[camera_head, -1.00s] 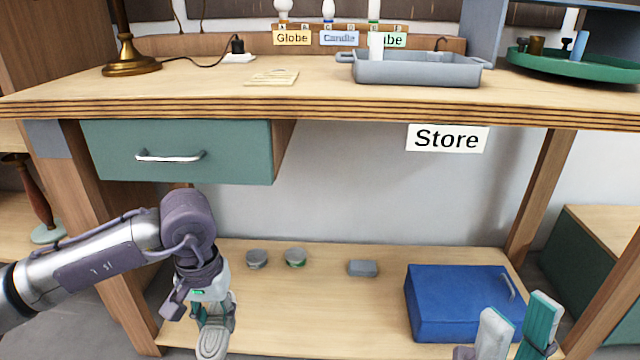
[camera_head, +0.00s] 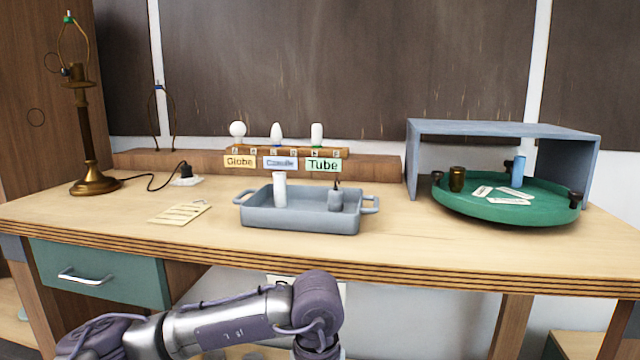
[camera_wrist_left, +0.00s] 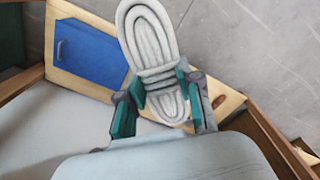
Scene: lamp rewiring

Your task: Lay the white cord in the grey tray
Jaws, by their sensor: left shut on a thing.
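The white cord (camera_wrist_left: 150,40) is a wrapped, coiled bundle in the left wrist view. My left gripper (camera_wrist_left: 160,97) is shut on it around its bound middle. In the head view only my left arm shows, low at the front below the table edge; its gripper and the cord are out of that view. The grey tray (camera_head: 300,221) sits on the tabletop near the middle, with a handle at each end. A white cylinder (camera_head: 280,190) stands in it, and a grey object (camera_head: 335,200) with a thin stem is at its right. My right gripper is not in view.
A brass lamp (camera_head: 86,140) stands at the left, its dark cord running to a plug (camera_head: 184,171). A paper note (camera_head: 181,212) lies left of the tray. Bulbs stand behind it on a rack (camera_head: 290,153). A green turntable (camera_head: 510,208) is at the right, partly under a blue-grey shelf (camera_head: 500,128).

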